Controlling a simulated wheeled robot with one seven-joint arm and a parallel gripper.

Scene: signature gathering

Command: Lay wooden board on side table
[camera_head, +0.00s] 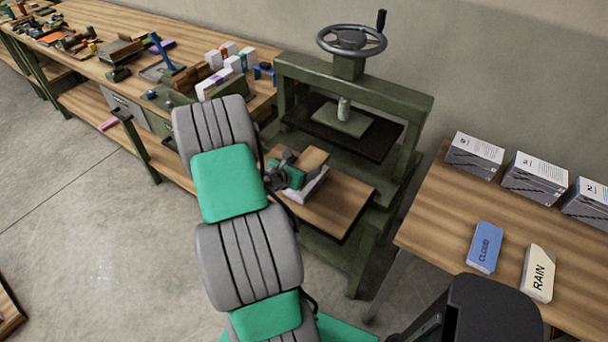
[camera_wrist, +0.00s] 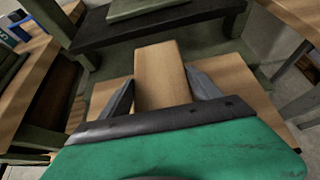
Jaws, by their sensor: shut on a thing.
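My gripper (camera_head: 290,167) is in front of the green press and is shut on the wooden board (camera_head: 314,158), which is a small, plain, light brown block. In the wrist view the board (camera_wrist: 160,72) sits between the two grey fingers (camera_wrist: 161,92) and points away toward the press. A wooden table (camera_head: 428,222) stands on the right. Which surface is the side table is not clear.
The green press (camera_head: 418,105) with a handwheel (camera_head: 351,41) stands behind the gripper. The right table holds grey stacks (camera_head: 474,156), a blue CLOUD block (camera_head: 485,247) and a cream RAIN block (camera_head: 538,272). A cluttered workbench (camera_head: 105,22) is at left.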

